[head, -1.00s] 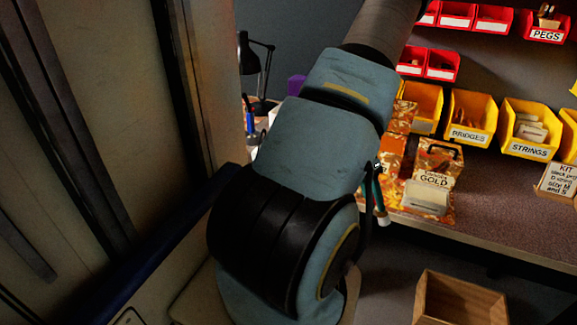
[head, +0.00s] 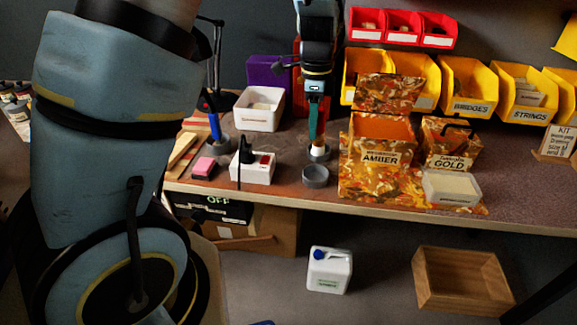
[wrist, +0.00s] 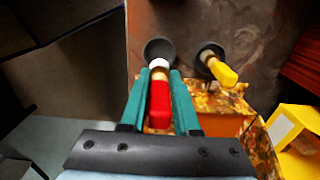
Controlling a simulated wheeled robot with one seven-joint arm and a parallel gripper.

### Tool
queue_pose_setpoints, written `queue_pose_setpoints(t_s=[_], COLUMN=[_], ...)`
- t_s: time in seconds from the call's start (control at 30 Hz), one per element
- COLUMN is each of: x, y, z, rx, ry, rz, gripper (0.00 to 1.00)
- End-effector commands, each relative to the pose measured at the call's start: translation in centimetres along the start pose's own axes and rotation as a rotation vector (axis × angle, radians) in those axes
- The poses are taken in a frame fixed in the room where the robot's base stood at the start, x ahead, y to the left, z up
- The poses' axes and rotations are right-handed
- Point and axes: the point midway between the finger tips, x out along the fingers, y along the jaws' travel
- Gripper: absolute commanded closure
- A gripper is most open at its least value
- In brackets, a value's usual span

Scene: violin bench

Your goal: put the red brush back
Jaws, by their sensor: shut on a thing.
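The red brush (wrist: 159,103) is upright, bristles down, between the teal fingers of my gripper (wrist: 160,98). In the head view my gripper (head: 316,118) hides its red handle; the pale bristle end of the brush (head: 317,149) shows below the fingers. A small grey cup (head: 315,177) near the bench's front looks empty. In the wrist view the bristle end overlaps the edge of this dark round cup (wrist: 159,47). It appears to be above the cup. A second cup behind (head: 318,156) holds a yellow-handled brush (wrist: 224,74), which my gripper mostly hides in the head view.
The amber box (head: 378,160) stands close to the right of the cups, with a gold box (head: 449,146) beyond it. Yellow bins (head: 468,84) line the back.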

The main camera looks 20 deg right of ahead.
Motion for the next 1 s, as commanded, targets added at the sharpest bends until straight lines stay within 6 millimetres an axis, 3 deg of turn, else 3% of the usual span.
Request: queue_pose_setpoints(t_s=[0.2, 0.6, 1.0], x=[3.7, 8.5, 9.3], y=[0.1, 0.1, 0.1], z=[0.1, 0.2, 0.2], rx=[0.001, -0.002, -0.001], ry=[-0.003, -0.003, -0.001], rz=[0.005, 0.003, 0.001], gripper=[1.00, 1.00, 1.00])
